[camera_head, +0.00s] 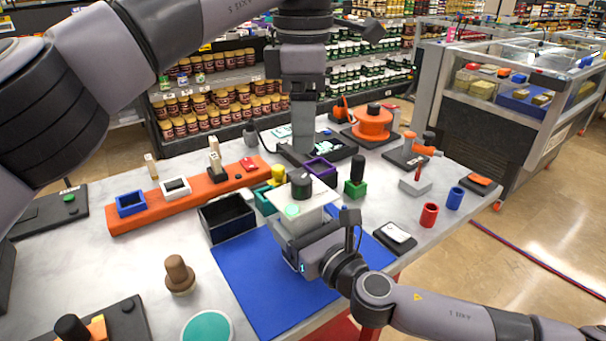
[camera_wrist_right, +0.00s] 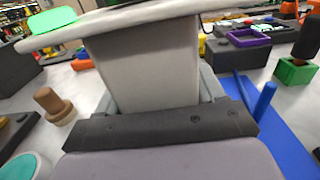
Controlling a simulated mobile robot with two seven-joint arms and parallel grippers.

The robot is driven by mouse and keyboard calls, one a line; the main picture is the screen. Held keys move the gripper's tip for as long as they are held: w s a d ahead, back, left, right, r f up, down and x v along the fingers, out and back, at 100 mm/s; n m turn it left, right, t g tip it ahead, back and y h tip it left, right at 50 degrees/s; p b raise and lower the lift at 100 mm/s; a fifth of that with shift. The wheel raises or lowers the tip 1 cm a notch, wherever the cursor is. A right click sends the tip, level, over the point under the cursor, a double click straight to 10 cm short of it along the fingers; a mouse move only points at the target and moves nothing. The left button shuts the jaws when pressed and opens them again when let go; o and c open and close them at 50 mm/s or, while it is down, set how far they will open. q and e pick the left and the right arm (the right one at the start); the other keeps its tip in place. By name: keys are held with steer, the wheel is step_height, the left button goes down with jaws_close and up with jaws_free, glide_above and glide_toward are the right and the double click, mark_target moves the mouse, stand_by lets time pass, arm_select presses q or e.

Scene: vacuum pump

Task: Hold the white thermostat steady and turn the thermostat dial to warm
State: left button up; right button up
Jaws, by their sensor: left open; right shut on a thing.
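The white thermostat (camera_head: 318,196) is a pale plate on a block-like stem, held over the blue mat. It carries a dark round dial (camera_head: 301,184) and a lit green spot (camera_head: 292,211). My right gripper (camera_head: 291,232) is shut on the stem from the front; in the right wrist view the stem (camera_wrist_right: 150,65) fills the space between the fingers, under the plate. My left gripper (camera_head: 303,148) points down above the dial, open, with a small gap seeming to separate them. Its fingers look edge-on, so their spacing is hard to see. The dial's markings are too small to read.
The blue mat (camera_head: 255,285) lies on the grey table. A brown knob (camera_head: 179,274) is left; red (camera_head: 429,215) and blue (camera_head: 455,198) cups are right.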

mark_target(303, 179)
arm_select(q)
step_height(303, 179, down, 9)
steer(key=shift+f, duration=0.1)
steer(key=shift+c, duration=0.2)
steer(key=c, duration=1)
